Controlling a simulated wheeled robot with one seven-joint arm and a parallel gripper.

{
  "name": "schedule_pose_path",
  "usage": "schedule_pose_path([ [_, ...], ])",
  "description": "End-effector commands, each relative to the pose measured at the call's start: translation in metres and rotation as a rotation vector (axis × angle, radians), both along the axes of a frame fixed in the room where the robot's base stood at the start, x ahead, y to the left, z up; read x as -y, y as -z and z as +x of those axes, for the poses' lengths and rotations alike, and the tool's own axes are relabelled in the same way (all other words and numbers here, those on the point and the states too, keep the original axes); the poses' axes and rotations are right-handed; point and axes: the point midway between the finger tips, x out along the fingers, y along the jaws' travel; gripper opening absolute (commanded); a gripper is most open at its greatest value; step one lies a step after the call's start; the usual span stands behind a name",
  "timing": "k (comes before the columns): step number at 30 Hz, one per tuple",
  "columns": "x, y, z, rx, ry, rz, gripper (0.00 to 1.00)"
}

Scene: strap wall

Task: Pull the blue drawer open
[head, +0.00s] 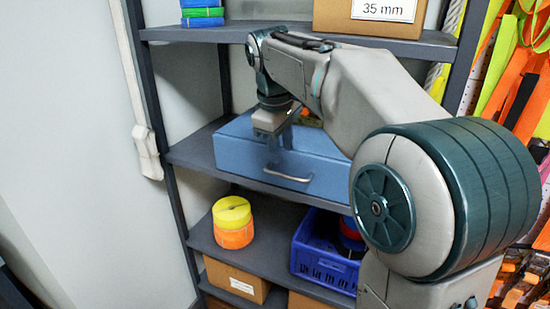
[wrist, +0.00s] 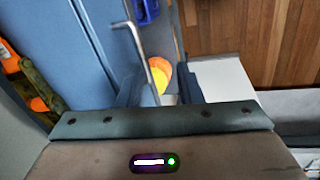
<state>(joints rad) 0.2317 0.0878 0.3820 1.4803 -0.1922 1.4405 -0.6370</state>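The blue drawer (head: 237,152) is a blue box on the middle shelf, with a pale metal bar handle (head: 288,177) low on its front. I see no gap at its front in the head view. In the wrist view the blue drawer (wrist: 42,42) fills the upper left, and the handle (wrist: 142,55) stands out from its front. My gripper (head: 278,148) points down in front of the drawer. In the wrist view my gripper's fingers (wrist: 159,90) are apart, with the handle's near end appearing between them. I cannot tell whether they touch it.
Yellow and orange strap rolls (head: 233,222) and a blue crate (head: 305,250) stand on the shelf below. A cardboard box (head: 350,17) sits on the shelf above. Orange and green straps (head: 515,80) hang at the right. My arm covers the drawer's right side.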

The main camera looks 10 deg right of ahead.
Motion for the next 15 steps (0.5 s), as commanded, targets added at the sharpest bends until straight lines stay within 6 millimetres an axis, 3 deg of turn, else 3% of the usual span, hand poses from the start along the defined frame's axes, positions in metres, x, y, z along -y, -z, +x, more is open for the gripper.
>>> schedule_pose_path([
  [3, 0.004, -0.021, 0.024, -0.017, -0.079, 0.001, 0.33],
  [8, 0.007, -0.035, 0.038, -0.028, -0.141, 0.004, 0.33],
  [11, 0.009, -0.036, 0.041, -0.031, -0.156, 0.005, 0.33],
  [15, 0.01, -0.022, 0.043, -0.034, -0.159, 0.005, 0.33],
])
